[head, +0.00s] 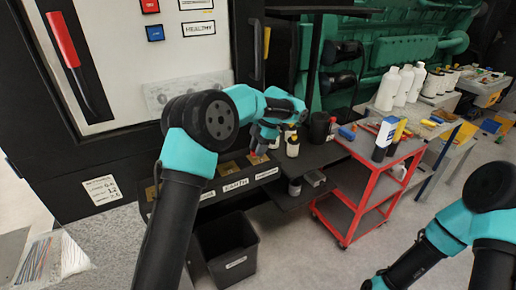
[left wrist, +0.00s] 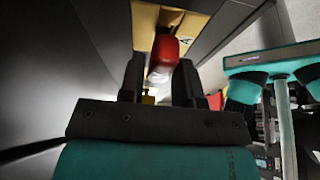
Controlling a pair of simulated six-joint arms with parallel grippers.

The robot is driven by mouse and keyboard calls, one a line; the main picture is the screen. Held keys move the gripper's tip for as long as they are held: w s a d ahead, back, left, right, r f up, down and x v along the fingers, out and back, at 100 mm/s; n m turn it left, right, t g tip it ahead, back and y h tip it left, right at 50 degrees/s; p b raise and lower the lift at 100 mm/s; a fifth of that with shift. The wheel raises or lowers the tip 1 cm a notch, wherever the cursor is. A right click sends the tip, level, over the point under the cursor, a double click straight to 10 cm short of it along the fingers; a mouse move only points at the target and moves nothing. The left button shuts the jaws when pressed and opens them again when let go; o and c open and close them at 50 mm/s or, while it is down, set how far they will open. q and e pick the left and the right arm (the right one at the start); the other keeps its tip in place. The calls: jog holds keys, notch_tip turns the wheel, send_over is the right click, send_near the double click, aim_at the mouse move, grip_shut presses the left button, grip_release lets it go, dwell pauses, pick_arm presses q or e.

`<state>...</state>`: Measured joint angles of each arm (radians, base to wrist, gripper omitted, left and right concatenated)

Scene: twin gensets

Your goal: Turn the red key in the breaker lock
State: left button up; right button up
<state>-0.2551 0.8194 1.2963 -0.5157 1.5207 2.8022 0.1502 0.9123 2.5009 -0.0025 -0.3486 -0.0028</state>
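The red key (left wrist: 163,52) stands in front of a brass-coloured lock plate (left wrist: 146,22) in the left wrist view. My left gripper (left wrist: 158,82) is open, with one finger on each side of the key's near end. A gap shows between the left finger and the key; contact on the right side cannot be made out. In the head view my left gripper (head: 260,143) points down at the right-hand brass plate of a black panel (head: 210,190), and a bit of red shows under it. My right arm is at lower right; its gripper is out of the frame.
A red cart (head: 355,190) with bottles stands to the right, beside a bench with white bottles (head: 388,90). A white cabinet door with a large red-handled lever (head: 63,40) is at upper left. Open floor lies at lower middle.

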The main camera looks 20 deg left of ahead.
pick_arm(q)
grip_shut()
jog(key=m+t, duration=0.1)
jog(key=m, duration=0.3)
jog(key=shift+y, duration=0.4)
jog(key=m+t, duration=0.1)
jog(key=m, duration=0.3)
jog(key=shift+t, duration=0.4)
jog(key=m+t, duration=0.2)
jog(key=m, duration=0.3)
jog(key=m+t, duration=0.1)
jog(key=m, duration=0.1)
jog(key=m+h, duration=0.1)
jog(key=m, duration=0.2)
jog(key=shift+t, duration=0.4)
jog(key=shift+o, duration=2.3)
grip_release()
